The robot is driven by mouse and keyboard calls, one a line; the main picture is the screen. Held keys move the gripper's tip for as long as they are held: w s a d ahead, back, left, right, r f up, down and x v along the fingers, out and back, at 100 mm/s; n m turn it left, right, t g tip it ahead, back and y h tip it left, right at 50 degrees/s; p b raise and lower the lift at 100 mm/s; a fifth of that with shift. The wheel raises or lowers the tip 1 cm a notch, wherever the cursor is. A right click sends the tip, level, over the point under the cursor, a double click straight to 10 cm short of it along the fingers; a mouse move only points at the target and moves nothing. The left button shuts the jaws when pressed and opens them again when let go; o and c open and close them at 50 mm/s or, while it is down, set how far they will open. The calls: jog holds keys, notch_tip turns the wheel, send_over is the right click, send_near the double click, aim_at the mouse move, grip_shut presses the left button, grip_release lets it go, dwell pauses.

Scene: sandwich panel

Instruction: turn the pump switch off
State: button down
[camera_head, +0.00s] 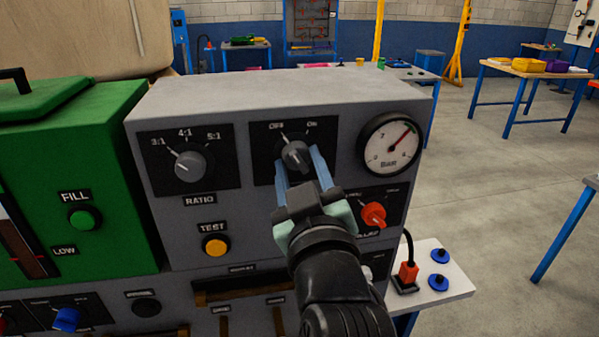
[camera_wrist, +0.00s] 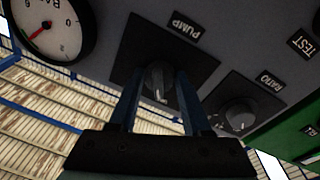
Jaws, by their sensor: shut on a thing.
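The pump switch (camera_head: 295,156) is a dark grey knob on a black plate, with OFF at upper left and ON at upper right. In the head view its pale pointer leans up and left, toward OFF. The knob also shows in the wrist view (camera_wrist: 159,82), beside the PUMP label. My gripper (camera_head: 299,165) reaches it from below right, its two blue fingers shut on opposite sides of the knob. In the wrist view my gripper (camera_wrist: 158,95) has a finger on each side of it. The fingers hide part of the plate.
The ratio knob (camera_head: 189,166) is to the left and the yellow test button (camera_head: 215,245) below left. The bar gauge (camera_head: 389,145) is at right, its red needle pointing upper right. A red-orange knob (camera_head: 374,214) sits close to the right of my gripper.

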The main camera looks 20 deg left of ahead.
dwell(0.3)
jog(key=shift+c, duration=1.8)
grip_release()
jog(key=p+v, duration=0.5)
jog(key=v, duration=0.8)
jog(key=shift+p, duration=0.35)
